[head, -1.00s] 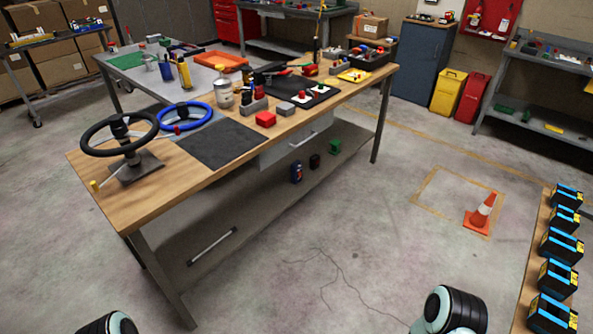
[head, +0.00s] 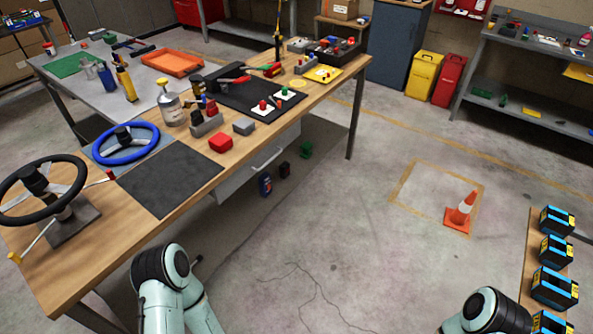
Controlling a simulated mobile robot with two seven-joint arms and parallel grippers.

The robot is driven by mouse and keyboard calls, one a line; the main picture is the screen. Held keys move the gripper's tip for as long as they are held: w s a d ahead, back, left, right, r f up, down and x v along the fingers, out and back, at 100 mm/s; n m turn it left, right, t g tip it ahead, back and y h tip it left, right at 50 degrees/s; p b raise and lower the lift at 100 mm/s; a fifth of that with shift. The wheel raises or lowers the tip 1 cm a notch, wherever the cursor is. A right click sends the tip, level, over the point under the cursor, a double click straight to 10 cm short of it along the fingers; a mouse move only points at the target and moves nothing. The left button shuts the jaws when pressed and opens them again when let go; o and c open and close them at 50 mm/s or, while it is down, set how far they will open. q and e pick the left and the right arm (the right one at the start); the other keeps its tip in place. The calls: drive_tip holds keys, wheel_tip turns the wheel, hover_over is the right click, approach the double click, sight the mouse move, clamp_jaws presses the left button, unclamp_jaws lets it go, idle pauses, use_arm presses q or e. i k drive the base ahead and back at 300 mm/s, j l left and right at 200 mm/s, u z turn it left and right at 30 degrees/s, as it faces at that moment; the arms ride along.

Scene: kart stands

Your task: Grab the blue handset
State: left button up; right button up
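A small upright blue object (head: 265,185) stands on the lower shelf of the wooden workbench, below the drawer. It looks like the blue handset, but it is too small to be sure. A dark object (head: 284,169) and a green object (head: 306,149) stand in a row behind it to the right. Parts of both my arms show at the bottom of the head view, well short of the blue object. Neither of my grippers is in view.
The wooden workbench (head: 110,240) carries steering wheels, a black mat and small parts. Batteries (head: 556,252) line a bench at the right. An orange cone (head: 462,212) stands on the floor. The floor (head: 340,240) between workbench and cone is clear.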

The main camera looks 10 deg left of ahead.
sight(264, 179)
drive_tip(key=i+l+u, duration=0.1)
drive_tip(key=i+u, duration=0.2)
drive_tip(key=i+l+u, duration=0.3)
drive_tip(key=i, duration=0.2)
drive_tip(key=i+l+u, duration=0.45)
drive_tip(key=u, duration=0.25)
drive_tip(key=i+l+u, duration=0.2)
drive_tip(key=u, duration=0.25)
drive_tip(key=i+l+u, duration=0.15)
drive_tip(key=u, duration=0.25)
drive_tip(key=l+u, duration=0.2)
drive_tip(key=l, duration=0.2)
drive_tip(key=i+l+u, duration=0.2)
drive_tip(key=l, duration=0.2)
drive_tip(key=k+j, duration=0.05)
drive_tip(key=k, duration=0.05)
